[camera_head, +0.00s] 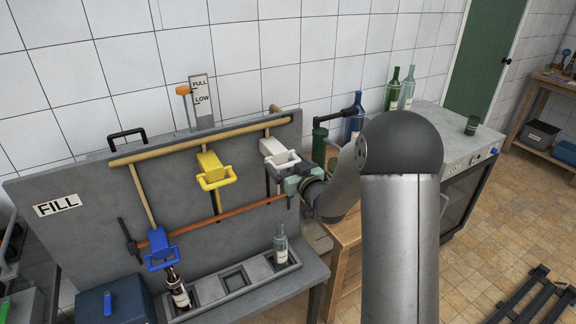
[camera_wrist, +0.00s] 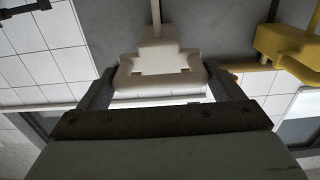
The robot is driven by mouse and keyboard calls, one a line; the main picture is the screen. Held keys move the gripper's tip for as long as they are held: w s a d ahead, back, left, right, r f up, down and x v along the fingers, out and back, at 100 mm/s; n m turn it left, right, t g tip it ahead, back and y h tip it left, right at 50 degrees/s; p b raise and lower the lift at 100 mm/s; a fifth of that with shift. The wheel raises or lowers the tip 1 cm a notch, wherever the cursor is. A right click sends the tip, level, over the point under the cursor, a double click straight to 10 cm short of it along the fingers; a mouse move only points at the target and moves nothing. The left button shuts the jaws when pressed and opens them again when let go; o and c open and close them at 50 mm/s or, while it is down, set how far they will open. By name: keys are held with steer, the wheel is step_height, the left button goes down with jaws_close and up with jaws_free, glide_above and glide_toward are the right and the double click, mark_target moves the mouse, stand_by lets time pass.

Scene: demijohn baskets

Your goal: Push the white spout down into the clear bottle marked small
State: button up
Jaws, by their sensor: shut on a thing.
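The white spout (camera_head: 275,147) hangs at the right part of the grey panel, with its handle toward my arm. In the wrist view the white spout (camera_wrist: 157,58) fills the space between my two fingers. My gripper (camera_head: 294,172) is shut on its handle; the fingertips are partly hidden in the head view. A clear, slightly greenish bottle (camera_head: 280,246) stands upright in the right place of the grey tray, below the spout and apart from it. It has a pale label whose writing is too small to read.
A yellow spout (camera_head: 211,170) and a lower blue spout (camera_head: 161,249) are on the panel to the left. A brown bottle (camera_head: 177,290) stands under the blue one. The tray's middle place (camera_head: 235,280) is empty. An orange-red bar (camera_head: 225,215) crosses the panel. Green and blue bottles stand behind my arm.

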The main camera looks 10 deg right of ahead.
step_height(320, 180, down, 22)
steer(key=b, duration=2.2)
steer(key=shift+r, duration=0.2)
steer(key=shift+s, duration=0.1)
steer(key=o, duration=1.2)
steer(key=shift+f, duration=0.1)
steer(key=v, duration=1.7)
steer(key=shift+s, duration=0.15)
steer(key=shift+r, duration=0.2)
